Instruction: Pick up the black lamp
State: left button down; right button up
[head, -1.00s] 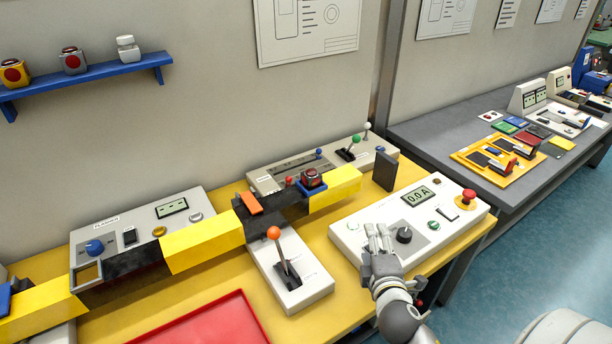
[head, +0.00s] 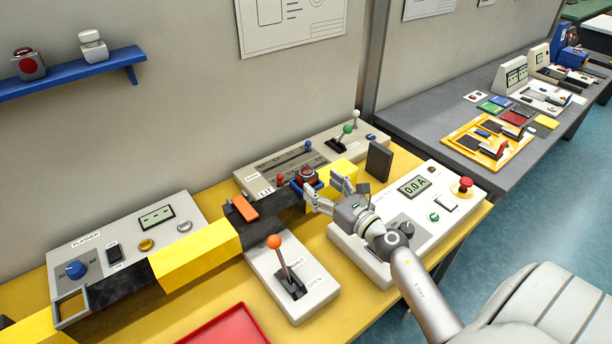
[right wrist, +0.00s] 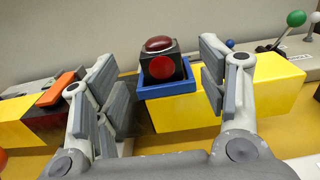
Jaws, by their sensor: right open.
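The black lamp (head: 308,174) is a dark cube with a red dome on top and a red disc on its front. It sits upright in a blue holder (right wrist: 178,91) on the yellow and black gate bar (head: 198,254). In the right wrist view the lamp (right wrist: 163,62) stands between and beyond the open fingers, apart from them. My right gripper (head: 328,193) is open and empty, just in front and to the right of the lamp in the head view. My left gripper is not in view.
An orange-knobbed lever (head: 282,262) stands in front of the bar. A meter panel (head: 432,197) lies right, beside an upright dark block (head: 379,160). A control box (head: 128,240) is left, a red tray (head: 225,328) at the front. A blue shelf (head: 70,82) holds other lamps.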

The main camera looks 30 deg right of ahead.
aim_at(312, 178)
jog(key=shift+w+a, duration=0.1)
jog(key=shift+w, duration=1.3)
jog(key=w, duration=0.3)
jog(key=shift+w+a+p, duration=0.2)
jog(key=shift+p, duration=0.2)
jog(key=shift+w, duration=0.5)
jog(key=shift+s, duration=0.1)
jog(key=shift+c, duration=0.6)
jog(key=c, duration=1.1)
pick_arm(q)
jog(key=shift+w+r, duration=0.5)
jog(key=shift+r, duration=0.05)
pick_arm(e)
jog(key=shift+r, duration=0.1)
